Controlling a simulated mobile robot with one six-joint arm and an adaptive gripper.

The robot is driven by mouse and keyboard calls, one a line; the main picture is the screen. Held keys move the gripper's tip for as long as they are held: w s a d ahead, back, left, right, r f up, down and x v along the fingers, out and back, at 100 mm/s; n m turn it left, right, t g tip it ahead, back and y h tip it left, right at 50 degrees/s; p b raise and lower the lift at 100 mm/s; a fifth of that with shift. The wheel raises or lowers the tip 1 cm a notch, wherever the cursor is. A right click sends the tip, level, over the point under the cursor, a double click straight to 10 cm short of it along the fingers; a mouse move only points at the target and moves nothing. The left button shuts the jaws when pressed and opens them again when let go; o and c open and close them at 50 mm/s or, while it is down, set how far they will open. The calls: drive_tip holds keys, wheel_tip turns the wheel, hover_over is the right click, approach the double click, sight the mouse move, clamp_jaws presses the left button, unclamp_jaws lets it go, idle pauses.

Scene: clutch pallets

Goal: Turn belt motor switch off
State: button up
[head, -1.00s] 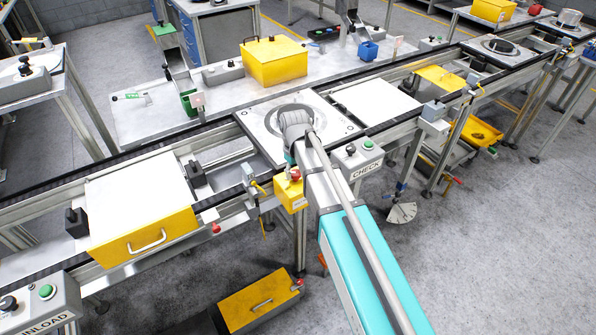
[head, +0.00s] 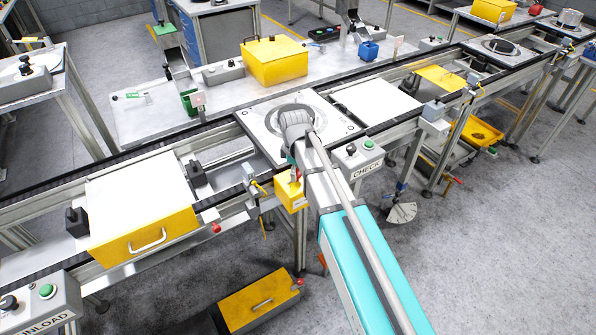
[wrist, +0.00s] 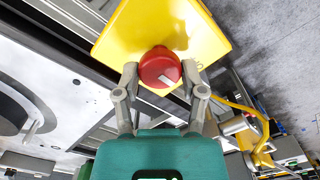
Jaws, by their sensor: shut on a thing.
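The belt motor switch appears to be the yellow box (head: 290,196) with a red knob, below the near edge of the conveyor in the head view. In the wrist view the yellow box (wrist: 200,35) fills the top, and the red knob (wrist: 160,66) carries a short, slanted white mark. My gripper (wrist: 161,75) has a finger on either side of the knob and is shut on it. In the head view my arm comes in from the lower right, and the gripper partly hides the knob.
A grey CHECK button box (head: 362,158) stands just right of my arm. A large yellow-fronted white box (head: 145,243) sits on the conveyor at left. A yellow hose (wrist: 245,110) runs close to the right finger. The floor at right is mostly clear.

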drive_tip(key=shift+w+d, duration=0.15)
drive_tip(key=o, duration=1.1)
drive_tip(key=shift+o, duration=0.3)
drive_tip(key=s+d+m, duration=0.7)
drive_tip(key=d+m, duration=0.1)
drive_tip(key=d, duration=0.2)
drive_tip(key=s+d+m, duration=0.7)
drive_tip(key=d, duration=0.3)
drive_tip(key=shift+d+m, duration=0.25)
drive_tip(key=shift+m, duration=0.15)
